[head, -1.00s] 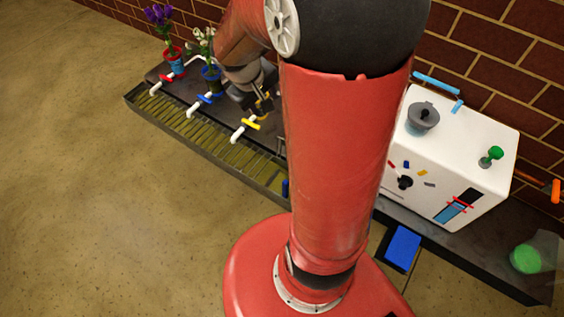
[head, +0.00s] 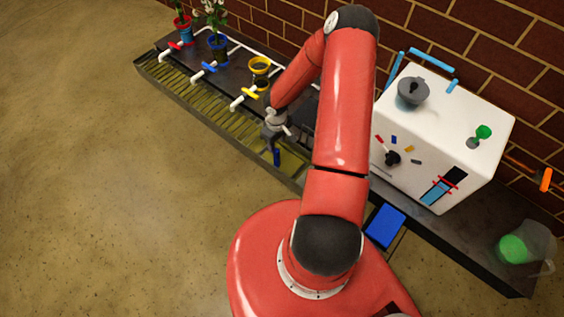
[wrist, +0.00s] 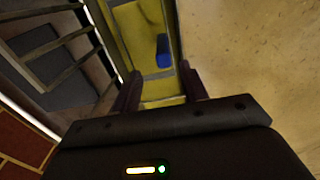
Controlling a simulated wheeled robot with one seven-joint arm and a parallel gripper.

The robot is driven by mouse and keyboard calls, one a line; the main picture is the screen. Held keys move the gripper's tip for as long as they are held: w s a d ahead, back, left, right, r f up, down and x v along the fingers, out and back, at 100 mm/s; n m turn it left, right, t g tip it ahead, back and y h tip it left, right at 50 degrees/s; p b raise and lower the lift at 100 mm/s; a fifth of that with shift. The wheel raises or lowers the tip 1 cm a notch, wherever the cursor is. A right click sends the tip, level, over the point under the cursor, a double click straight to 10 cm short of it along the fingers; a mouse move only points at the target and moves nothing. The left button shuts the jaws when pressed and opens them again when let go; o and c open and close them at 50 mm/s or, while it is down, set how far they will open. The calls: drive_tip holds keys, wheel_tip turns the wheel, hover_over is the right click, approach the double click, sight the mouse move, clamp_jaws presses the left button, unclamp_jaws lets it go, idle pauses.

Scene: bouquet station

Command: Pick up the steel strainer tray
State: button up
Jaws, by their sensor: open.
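A blue upright grip (head: 277,157) stands at the right part of a shallow yellowish-green tray area (head: 292,160) in the trough; it also shows in the wrist view as a blue block (wrist: 163,50). A grey metal rim (wrist: 158,76) crosses the yellowish floor there; I take this to be the strainer tray, but its full outline is not clear. My gripper (wrist: 162,88) is open above this area, one dark finger on either side, with nothing between them. The blue grip lies ahead of the fingertips, apart from them. In the head view my gripper (head: 270,138) hangs just above and behind the grip.
A slatted trough (head: 195,100) runs along the bench front, under red, blue and yellow taps. Flower pots (head: 217,45) and a yellow pot (head: 259,66) stand behind. A white machine (head: 440,140) stands to the right, with a blue pad (head: 385,226) below. The floor is clear.

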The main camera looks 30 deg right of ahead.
sight(277, 150)
drive_tip(key=f, duration=0.6)
drive_tip(key=shift+s+a+f+b, duration=0.2)
drive_tip(key=shift+s+f+b, duration=0.05)
drive_tip(key=shift+b, duration=0.1)
clamp_jaws()
